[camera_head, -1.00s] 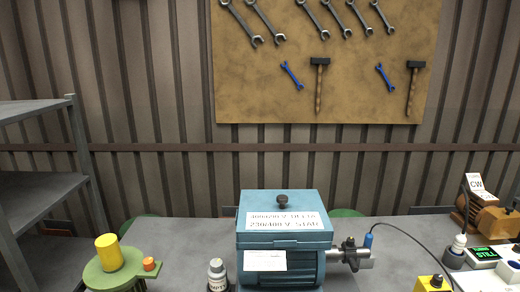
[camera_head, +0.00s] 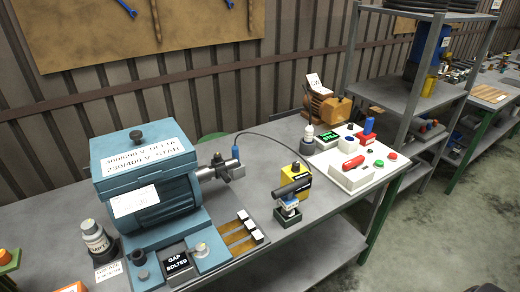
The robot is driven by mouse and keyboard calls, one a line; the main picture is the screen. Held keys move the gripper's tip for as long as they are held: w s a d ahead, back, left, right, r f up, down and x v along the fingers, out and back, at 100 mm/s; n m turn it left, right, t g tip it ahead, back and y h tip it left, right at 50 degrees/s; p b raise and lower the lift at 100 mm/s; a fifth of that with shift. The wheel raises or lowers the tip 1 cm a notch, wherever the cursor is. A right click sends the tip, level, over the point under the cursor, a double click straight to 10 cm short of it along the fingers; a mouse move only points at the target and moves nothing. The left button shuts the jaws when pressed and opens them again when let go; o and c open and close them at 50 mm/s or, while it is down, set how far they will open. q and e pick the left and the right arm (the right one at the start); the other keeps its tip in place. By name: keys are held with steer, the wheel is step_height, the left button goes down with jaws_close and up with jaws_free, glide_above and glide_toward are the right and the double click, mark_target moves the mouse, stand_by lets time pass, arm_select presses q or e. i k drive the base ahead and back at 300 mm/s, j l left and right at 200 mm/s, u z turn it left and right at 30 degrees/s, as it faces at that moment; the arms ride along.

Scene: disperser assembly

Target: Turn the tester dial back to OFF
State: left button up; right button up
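A small yellow box with a black knob on top (camera_head: 303,175) stands on the bench right of the blue motor; it looks like the tester. The knob (camera_head: 296,166) is small, and its setting cannot be read. A dark cylinder on a small stand (camera_head: 289,212) is in front of the box and hides part of its front. Neither of my grippers is recognisable in the head view.
The blue motor (camera_head: 150,205) fills the bench's left part. A labelled block and brass strips (camera_head: 240,232) lie beside it. A white panel with a red handle and buttons (camera_head: 355,180), a green "STILL" display (camera_head: 327,137) and an orange machine (camera_head: 325,105) stand right. A cable arches behind the yellow box.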

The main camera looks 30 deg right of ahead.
mark_target(295, 168)
steer(key=z, duration=1.15)
